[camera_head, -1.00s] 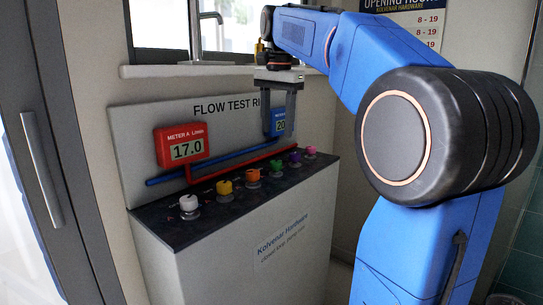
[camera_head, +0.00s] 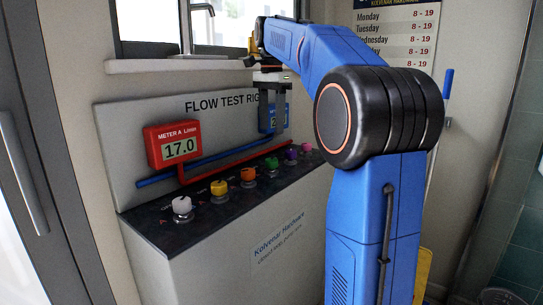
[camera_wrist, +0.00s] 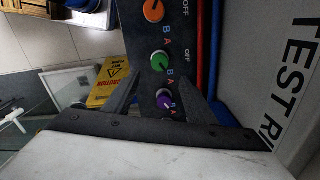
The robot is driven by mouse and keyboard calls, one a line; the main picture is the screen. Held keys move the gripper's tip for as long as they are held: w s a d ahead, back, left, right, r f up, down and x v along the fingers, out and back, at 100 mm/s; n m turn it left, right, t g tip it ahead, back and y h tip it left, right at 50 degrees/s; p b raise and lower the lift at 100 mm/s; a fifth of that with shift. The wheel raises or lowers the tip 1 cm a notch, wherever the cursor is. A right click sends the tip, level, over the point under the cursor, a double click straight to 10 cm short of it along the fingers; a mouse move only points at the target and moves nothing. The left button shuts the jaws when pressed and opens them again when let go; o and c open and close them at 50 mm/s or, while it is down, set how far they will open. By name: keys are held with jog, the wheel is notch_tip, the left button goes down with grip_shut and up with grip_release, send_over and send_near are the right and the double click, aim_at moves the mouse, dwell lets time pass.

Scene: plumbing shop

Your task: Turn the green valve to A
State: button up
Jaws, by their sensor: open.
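The green valve (camera_head: 271,164) is a round knob in the row on the dark sloping top of the flow test rig. In the wrist view the green valve (camera_wrist: 159,61) lies between the orange and purple knobs, with OFF, B and A labels around it; which way it points is unclear. My gripper (camera_head: 270,130) hangs fingers down above the far part of the row. In the wrist view my gripper (camera_wrist: 160,78) is open and empty, its fingers apart on either side of the green and purple knobs' line. I see no contact with the green valve.
Beside it are the orange knob (camera_head: 248,174) and purple knob (camera_head: 291,154); several knobs share the panel. Red meter A (camera_head: 172,146) reads 17.0. Blue meter B (camera_head: 266,118) is partly hidden by my gripper. Red and blue pipes run behind the row.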

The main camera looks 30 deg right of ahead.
aim_at(272, 160)
notch_tip(272, 160, down, 11)
jog(key=shift+r, duration=0.1)
dwell(0.3)
jog(key=shift+c, duration=0.4)
jog(key=c, duration=1)
